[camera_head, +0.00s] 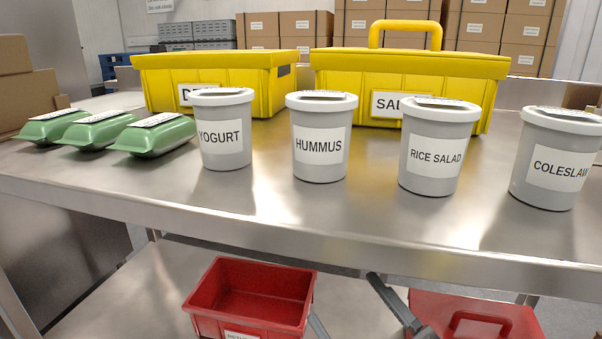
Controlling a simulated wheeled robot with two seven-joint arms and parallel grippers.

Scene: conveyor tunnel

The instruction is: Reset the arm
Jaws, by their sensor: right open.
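My right gripper (344,296) shows at the bottom edge, in front of the lower shelf and below the table top's front edge. Its dark fingers are spread apart with nothing between them. Most of the right arm is out of the picture. My left gripper is not in view. Grey tubs labelled YOGURT (224,135), HUMMUS (320,150), RICE SALAD (436,155) and COLESLAW (557,165) stand upright in a row on the steel table (270,205), apart from the gripper.
Green packets (155,136) lie at the table's left. Two yellow bins, an open one (215,65) and a lidded one (410,65), stand behind the tubs. An open red bin (250,295) and a red lidded box (475,312) sit on the lower shelf beside the gripper.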

